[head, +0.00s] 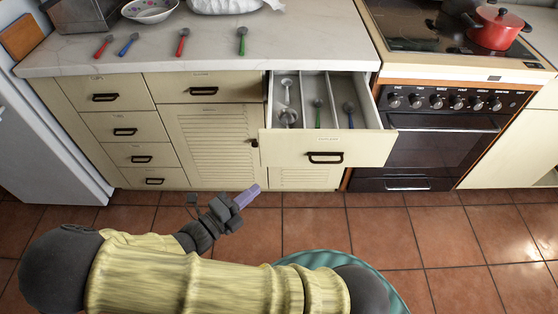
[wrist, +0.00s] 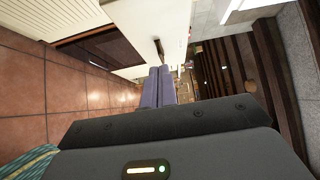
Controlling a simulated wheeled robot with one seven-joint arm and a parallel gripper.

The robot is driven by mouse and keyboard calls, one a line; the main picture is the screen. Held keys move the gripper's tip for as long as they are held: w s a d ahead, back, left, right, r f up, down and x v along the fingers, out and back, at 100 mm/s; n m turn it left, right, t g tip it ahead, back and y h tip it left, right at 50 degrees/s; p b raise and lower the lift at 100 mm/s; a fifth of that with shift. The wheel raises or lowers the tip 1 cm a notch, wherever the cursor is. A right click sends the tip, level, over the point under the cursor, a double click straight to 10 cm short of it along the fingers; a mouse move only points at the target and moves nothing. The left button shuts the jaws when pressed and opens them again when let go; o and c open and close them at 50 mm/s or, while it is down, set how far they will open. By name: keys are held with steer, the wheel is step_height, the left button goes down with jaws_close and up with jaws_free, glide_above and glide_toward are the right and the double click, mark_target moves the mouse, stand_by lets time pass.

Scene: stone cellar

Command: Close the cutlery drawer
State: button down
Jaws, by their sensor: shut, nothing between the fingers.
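The cutlery drawer (head: 327,148) is pulled open from the cream cabinet under the worktop. Its front has a dark handle (head: 325,157). Inside it, in separate compartments, lie a metal utensil (head: 288,116), a green-handled piece (head: 318,112) and a blue-handled piece (head: 349,114). My gripper (head: 254,190) is shut and empty, below and to the left of the drawer front and apart from it in the head view. In the wrist view, the two purple fingers (wrist: 158,88) are together, and a cream front with a dark handle (wrist: 158,46) shows just beyond them.
Red, blue and green-handled cutlery (head: 128,44) lies on the marble worktop (head: 300,40), with a patterned bowl (head: 150,9) behind. An oven (head: 440,140) with a red pot (head: 497,27) stands right of the drawer. A fridge (head: 40,140) is at left. Tiled floor (head: 480,240) in front is clear.

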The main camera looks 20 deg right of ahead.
steer(key=b, duration=0.2)
glide_toward(290, 151)
steer(key=s+d, duration=0.1)
steer(key=d, duration=0.3)
steer(key=w, duration=0.3)
steer(key=shift+w+d+f, duration=0.1)
steer(key=shift+d, duration=0.3)
steer(key=shift+w, duration=0.35)
